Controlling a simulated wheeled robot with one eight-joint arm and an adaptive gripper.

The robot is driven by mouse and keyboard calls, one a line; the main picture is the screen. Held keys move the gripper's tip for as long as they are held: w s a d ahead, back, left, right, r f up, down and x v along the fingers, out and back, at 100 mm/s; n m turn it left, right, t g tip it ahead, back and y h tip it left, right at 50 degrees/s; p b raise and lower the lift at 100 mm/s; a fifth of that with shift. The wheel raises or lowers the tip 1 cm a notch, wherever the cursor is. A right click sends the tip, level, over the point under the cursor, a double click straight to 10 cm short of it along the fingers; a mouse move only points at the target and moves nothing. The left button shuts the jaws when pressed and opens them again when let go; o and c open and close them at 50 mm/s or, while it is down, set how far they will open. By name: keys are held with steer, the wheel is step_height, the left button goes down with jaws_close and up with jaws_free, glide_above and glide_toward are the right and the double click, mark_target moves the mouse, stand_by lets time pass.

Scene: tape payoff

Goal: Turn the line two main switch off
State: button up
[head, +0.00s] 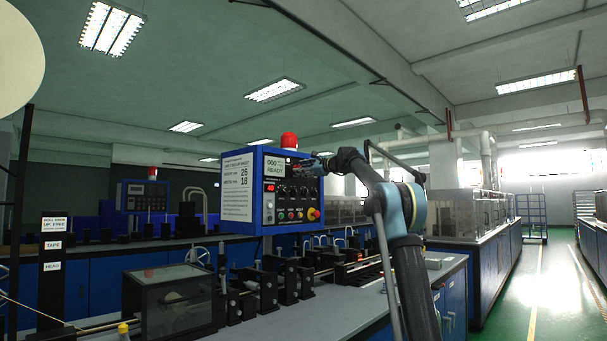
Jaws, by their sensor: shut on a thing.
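A blue control box (257,227) stands above the bench, with a dark panel on its right face. The panel has a READY display (273,166), a row of black knobs (292,191), small coloured buttons (291,214) and a red-and-yellow rotary switch (313,214) at its lower right. I cannot read which switch is the line two main switch. My gripper (306,167) is at the panel's upper right, above the knobs and the red-and-yellow switch. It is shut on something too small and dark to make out.
A red beacon (289,140) tops the box. A clear-sided dark case (174,300) and machine parts stand on the bench (340,311) below. A second blue control box (142,196) is behind at left. The aisle (530,285) at right is free.

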steer(key=shift+n, duration=0.3)
steer(key=n, duration=1.3)
steer(key=shift+s+a+f+n, duration=0.1)
steer(key=shift+a+n, duration=0.05)
steer(key=shift+n, duration=2.05)
